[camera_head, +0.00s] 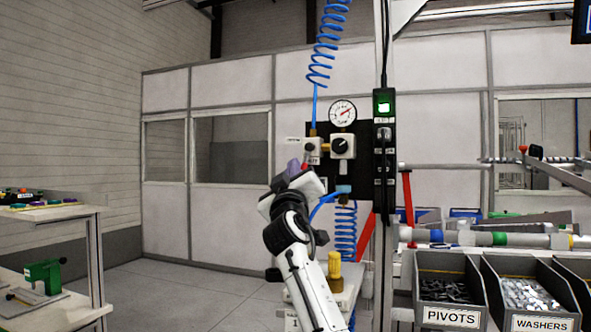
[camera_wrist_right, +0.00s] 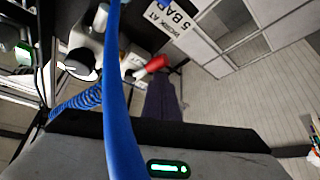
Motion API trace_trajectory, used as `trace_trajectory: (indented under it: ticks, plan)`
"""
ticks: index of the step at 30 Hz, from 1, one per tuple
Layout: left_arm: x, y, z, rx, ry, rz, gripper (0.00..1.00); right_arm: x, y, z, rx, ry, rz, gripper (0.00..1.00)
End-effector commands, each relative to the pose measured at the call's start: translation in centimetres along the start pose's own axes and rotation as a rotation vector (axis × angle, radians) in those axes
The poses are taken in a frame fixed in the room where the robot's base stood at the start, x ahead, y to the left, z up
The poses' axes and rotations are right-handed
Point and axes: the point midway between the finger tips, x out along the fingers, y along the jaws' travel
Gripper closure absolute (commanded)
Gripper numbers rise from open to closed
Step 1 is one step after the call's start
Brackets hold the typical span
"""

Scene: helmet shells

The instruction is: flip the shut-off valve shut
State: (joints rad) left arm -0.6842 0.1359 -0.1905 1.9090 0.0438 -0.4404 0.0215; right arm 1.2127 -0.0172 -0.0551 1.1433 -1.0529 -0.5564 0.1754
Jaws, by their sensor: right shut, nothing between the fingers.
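The shut-off valve is a pale block (camera_head: 304,145) on the black air panel, beside the gauge. Its red lever (camera_wrist_right: 154,64) shows in the right wrist view, slanting up to the right; in the head view only a little red shows, close to my fingers. My right gripper (camera_head: 294,165) is shut and empty, just below and left of the valve block. In the right wrist view its dark fingertips (camera_wrist_right: 161,80) are close to the red lever; I cannot tell whether they touch. My left gripper is in neither view.
A pressure gauge (camera_head: 342,113) and a black regulator knob (camera_head: 340,146) sit right of the valve. A blue hose (camera_wrist_right: 120,90) crosses close in front of the wrist camera. Bins of pivots (camera_head: 450,318) and washers (camera_head: 541,324) stand lower right. The floor to the left is clear.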

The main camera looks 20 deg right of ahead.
Motion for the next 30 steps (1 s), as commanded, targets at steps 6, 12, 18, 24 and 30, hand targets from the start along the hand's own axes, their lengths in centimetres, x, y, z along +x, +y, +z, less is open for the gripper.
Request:
trace_trajectory:
  ticks: [6, 12, 18, 24, 30]
  plan:
    - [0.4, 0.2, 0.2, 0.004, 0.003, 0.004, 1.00, 0.1, 0.3, 1.1, 0.000, -0.005, 0.003, 1.00]
    - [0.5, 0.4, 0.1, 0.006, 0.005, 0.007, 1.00, 0.2, 0.6, 1.5, 0.000, -0.007, 0.004, 1.00]
    - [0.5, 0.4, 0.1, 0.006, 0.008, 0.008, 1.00, 0.3, 0.8, 1.8, -0.001, -0.009, 0.006, 1.00]
    - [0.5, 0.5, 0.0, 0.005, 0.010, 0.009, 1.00, 0.4, 1.1, 2.1, -0.002, -0.013, 0.009, 1.00]
    - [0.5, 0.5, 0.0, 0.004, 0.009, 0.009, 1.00, 0.5, 1.2, 2.2, -0.003, -0.014, 0.011, 1.00]
